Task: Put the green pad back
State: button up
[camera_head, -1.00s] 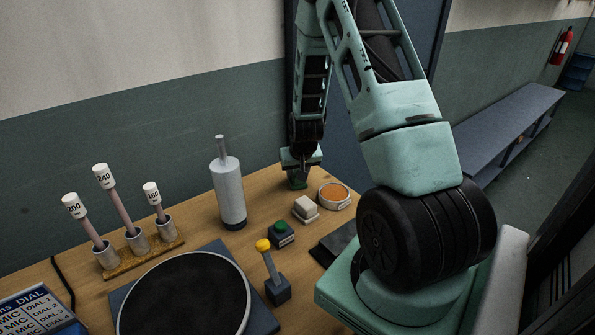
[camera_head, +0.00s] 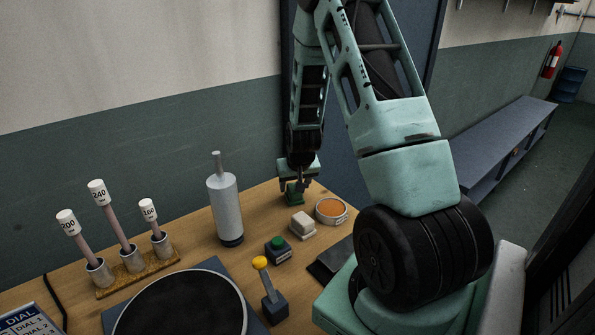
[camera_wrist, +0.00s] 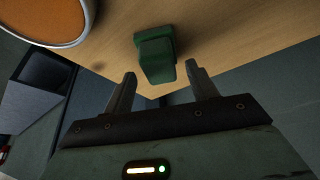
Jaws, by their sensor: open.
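The green pad (camera_head: 294,194) is a small dark green block standing on the wooden table near its back edge. In the wrist view the green pad (camera_wrist: 156,54) stands just beyond the fingertips, roughly centred between them. My gripper (camera_head: 297,183) is open just above or beside the pad; the wrist view shows its two fingers (camera_wrist: 161,75) apart with nothing held between them. Whether a finger touches the pad cannot be told.
A round tin with orange contents (camera_head: 331,210) and a pale block (camera_head: 302,224) stand close by. A grey bottle (camera_head: 225,208), a green button box (camera_head: 278,249), a yellow-knobbed lever (camera_head: 268,290) and a dark round plate (camera_head: 182,308) are nearer. Numbered sticks (camera_head: 110,215) stand left.

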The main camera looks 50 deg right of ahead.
jog(key=v, duration=1)
dwell(0.3)
jog(key=s+a+r+n+g+y, duration=0.1)
jog(key=s+a+r+n, duration=0.2)
jog(key=a, duration=0.8)
jog(key=s+a+r+n+g+y, duration=0.1)
jog(key=s+a+n, duration=0.3)
jog(key=a, duration=0.7)
jog(key=s+a+r+n+y, duration=0.2)
jog(key=s+a+n, duration=0.15)
jog(key=a, duration=0.85)
jog(key=s+a+r+n+g, duration=0.1)
jog(key=s+a+n, duration=0.3)
jog(key=s+a, duration=0.3)
jog(key=shift+s+a+g+h, duration=0.15)
jog(key=shift+s+g+h, duration=0.2)
jog(key=shift+s, duration=0.45)
